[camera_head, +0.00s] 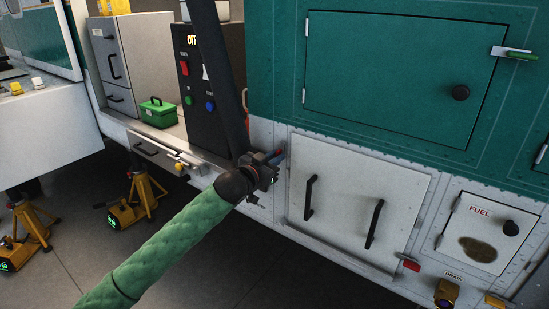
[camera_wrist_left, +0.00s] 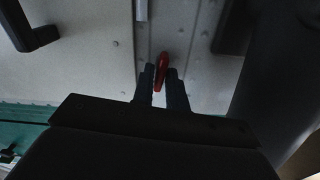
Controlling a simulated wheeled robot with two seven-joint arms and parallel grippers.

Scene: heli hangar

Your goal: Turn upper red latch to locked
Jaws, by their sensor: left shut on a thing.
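My left gripper (camera_head: 274,158) is at the upper left corner of the white panel with two black handles (camera_head: 340,200). In the wrist view its two dark fingers (camera_wrist_left: 162,88) are shut on the upper red latch (camera_wrist_left: 163,66), one on each side. The latch points nearly along the fingers, its far end sticking out past them against the pale riveted wall. In the head view the gripper mostly hides this latch. A second red latch (camera_head: 410,265) sits at the panel's lower right corner. My right gripper is not in view.
A teal door (camera_head: 400,75) with a black knob and a green-handled latch (camera_head: 515,53) is above. A FUEL hatch (camera_head: 485,235) is at right. A black control box (camera_head: 205,85) and green case (camera_head: 158,112) are left. Yellow jacks (camera_head: 140,190) stand on the floor.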

